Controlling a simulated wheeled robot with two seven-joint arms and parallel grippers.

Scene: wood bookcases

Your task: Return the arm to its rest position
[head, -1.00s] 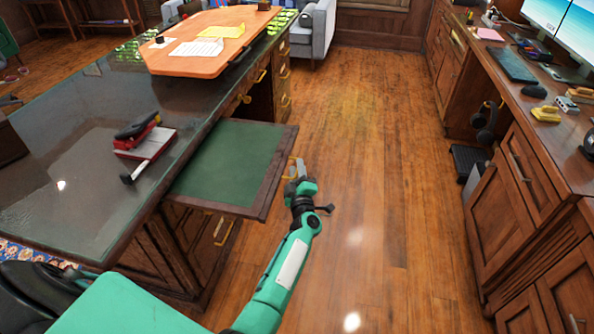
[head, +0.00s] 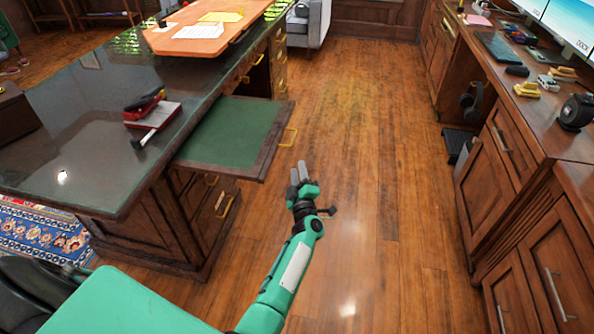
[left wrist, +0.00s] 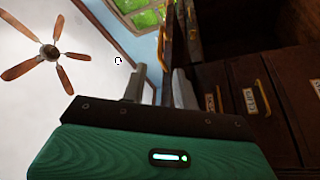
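My left arm reaches up from the bottom of the head view, with its teal gripper (head: 299,175) over the wooden floor, just right of and below the desk's green-topped pull-out board (head: 232,134). The gripper is clear of the board and its brass handle (head: 289,137). Its two grey fingers stand apart with nothing between them. They also show with a gap in the left wrist view (left wrist: 158,88). My right gripper is out of view.
The dark-topped desk (head: 75,130) is at left, holding a red stapler or punch (head: 145,105). A wooden counter (head: 560,125) with cabinets lines the right. Open floor (head: 385,180) lies between. The left wrist view shows labelled drawers (left wrist: 250,95) and a ceiling fan (left wrist: 48,50).

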